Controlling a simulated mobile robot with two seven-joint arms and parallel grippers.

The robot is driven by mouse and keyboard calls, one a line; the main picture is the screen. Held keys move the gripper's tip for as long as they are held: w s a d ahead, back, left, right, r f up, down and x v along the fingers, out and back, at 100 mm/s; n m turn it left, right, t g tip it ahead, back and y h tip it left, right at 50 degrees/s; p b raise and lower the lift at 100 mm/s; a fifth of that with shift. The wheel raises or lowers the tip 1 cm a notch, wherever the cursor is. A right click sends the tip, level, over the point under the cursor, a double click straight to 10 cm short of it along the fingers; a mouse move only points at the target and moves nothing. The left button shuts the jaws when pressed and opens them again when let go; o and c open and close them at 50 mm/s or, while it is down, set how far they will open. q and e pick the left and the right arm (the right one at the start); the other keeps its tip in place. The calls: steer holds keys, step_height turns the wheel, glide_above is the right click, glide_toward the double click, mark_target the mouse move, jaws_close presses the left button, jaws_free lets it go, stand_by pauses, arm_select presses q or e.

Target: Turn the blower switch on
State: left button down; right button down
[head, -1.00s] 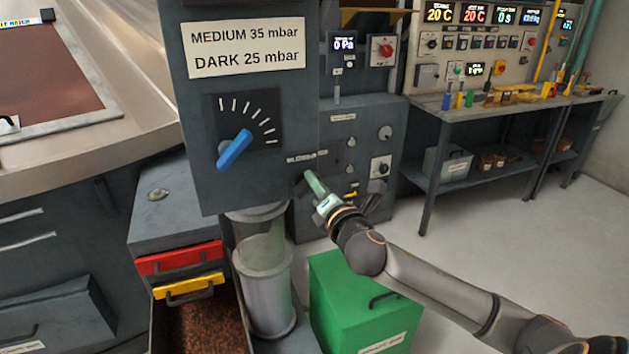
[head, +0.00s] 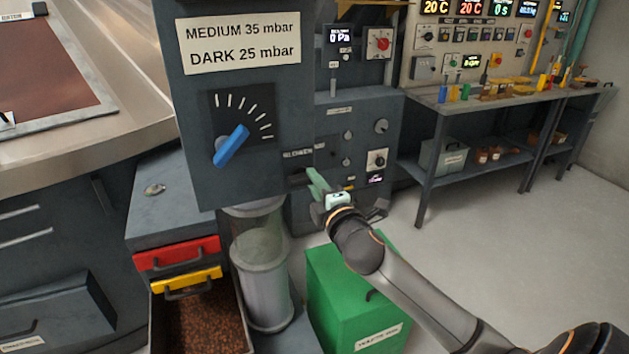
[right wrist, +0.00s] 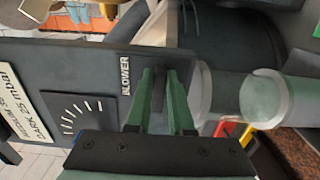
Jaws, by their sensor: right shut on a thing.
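The blower switch is a dark handle (right wrist: 161,88) beside the white BLOWER label (right wrist: 125,75) in the right wrist view. My right gripper (right wrist: 163,78) has its two green fingers on either side of this handle and is shut on it. The fingers hide part of the handle. In the head view my right gripper (head: 312,175) reaches the lower right of the dark control box (head: 250,178), below a small label (head: 298,154) too small to read. Whether the switch is on or off cannot be told. My left gripper is not in view.
A blue pointer knob (head: 232,146) with a scale sits left of the gripper. A pressure display (head: 341,38) reads 0 Pa. Below are a clear cylinder (head: 262,285) and a green box (head: 335,300). A workbench (head: 440,108) stands at right, with open floor before it.

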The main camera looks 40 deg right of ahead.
stand_by(0.5)
steer(key=c, duration=0.8)
jaws_free()
steer(key=b+v, duration=0.1)
steer(key=v, duration=1.1)
steer(key=shift+s+b, duration=0.25)
steer(key=shift+b, duration=0.15)
steer(key=shift+a, duration=0.1)
